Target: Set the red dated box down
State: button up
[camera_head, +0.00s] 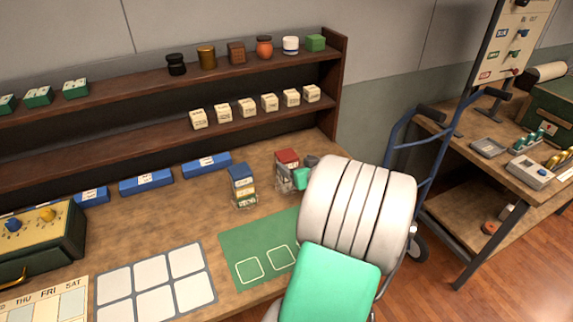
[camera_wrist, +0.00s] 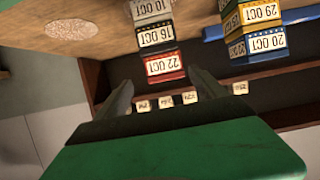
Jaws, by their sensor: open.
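The red dated box (camera_head: 287,157) sits on top of a short stack of dated boxes at the back right of the wooden counter. In the wrist view, which looks upside down, the red box (camera_wrist: 163,66) reads 22 OCT. It touches a 16 OCT box (camera_wrist: 156,37), with a 10 OCT box (camera_wrist: 150,9) beyond that. My gripper (camera_head: 306,174) is at the right side of this stack. In the wrist view my gripper (camera_wrist: 161,80) has its two fingers apart, with the red box in front of the gap. My wrist hides part of the counter.
Another stack, topped by a blue 20 OCT box (camera_head: 241,171), stands close to the left. A green mat (camera_head: 237,240) with outlined squares lies in front. Shelves (camera_head: 268,121) with small blocks rise behind. A blue hand truck (camera_head: 412,137) stands right of the counter.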

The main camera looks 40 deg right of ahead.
aim_at(287, 158)
jog(key=x, duration=0.2)
jog(key=p+x, duration=0.1)
jog(key=a+p+x, duration=0.1)
jog(key=x, duration=0.1)
jog(key=shift+w+d, duration=0.1)
jog(key=shift+w, duration=0.45)
jog(key=shift+w+d+f, duration=0.15)
jog(key=shift+w+d, duration=0.05)
jog(key=shift+w, duration=0.1)
jog(key=shift+c, duration=0.4)
jog(key=c, duration=1.4)
jog(key=shift+c, duration=1)
